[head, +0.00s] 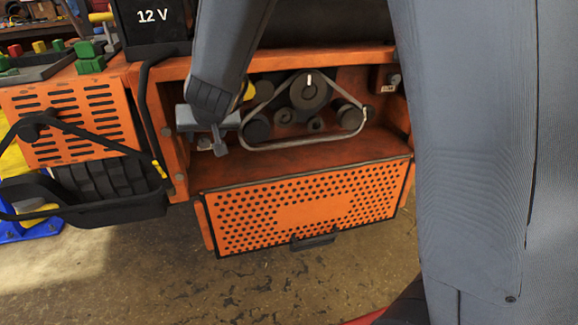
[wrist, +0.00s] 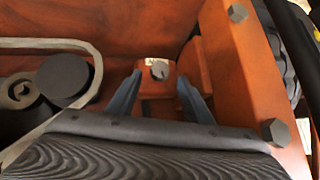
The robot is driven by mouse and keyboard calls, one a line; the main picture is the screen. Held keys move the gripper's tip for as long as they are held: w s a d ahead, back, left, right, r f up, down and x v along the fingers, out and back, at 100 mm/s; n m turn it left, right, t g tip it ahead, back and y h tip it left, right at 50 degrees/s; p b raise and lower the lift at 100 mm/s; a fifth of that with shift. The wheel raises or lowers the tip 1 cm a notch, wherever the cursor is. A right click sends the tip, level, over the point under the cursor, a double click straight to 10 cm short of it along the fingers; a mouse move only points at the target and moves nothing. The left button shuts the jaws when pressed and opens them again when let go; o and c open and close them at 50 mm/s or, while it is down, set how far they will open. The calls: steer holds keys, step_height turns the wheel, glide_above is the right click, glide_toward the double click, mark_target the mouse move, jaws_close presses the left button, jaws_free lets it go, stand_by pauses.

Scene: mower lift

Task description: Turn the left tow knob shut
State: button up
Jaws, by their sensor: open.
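The left tow knob (wrist: 160,69) is a small grey round knob on an orange block with a white label, seen in the wrist view. It lies between and just beyond the two blue-grey fingertips of my gripper (wrist: 160,78). The fingers are apart, with a gap on both sides of the knob. In the head view my gripper (head: 219,147) reaches into the left end of the orange mower bay and mostly hides the knob. I cannot tell which way the knob is turned. A similar small knob (head: 394,79) sits on a block at the bay's right end.
A belt (head: 300,143) runs round several dark pulleys (head: 310,90) beside my gripper. The bay's orange side wall (wrist: 243,70) with hex bolts stands close on the other side. A perforated orange panel (head: 310,213) hangs open below. A black 12 V battery (head: 152,20) stands above left.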

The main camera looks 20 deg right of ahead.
steer(key=s+d+g+p, duration=0.2)
steer(key=s+d, duration=0.3)
steer(key=s, duration=0.2)
steer(key=s+d+g+p, duration=0.2)
steer(key=s+d, duration=0.2)
steer(key=s, duration=0.4)
steer(key=s+d+r+g+p, duration=0.1)
steer(key=s+d+g+p, duration=0.2)
steer(key=s+d, duration=0.2)
steer(key=s, duration=0.3)
steer(key=shift+s+d+h, duration=0.25)
steer(key=shift+d+h, duration=0.05)
steer(key=shift+h, duration=0.1)
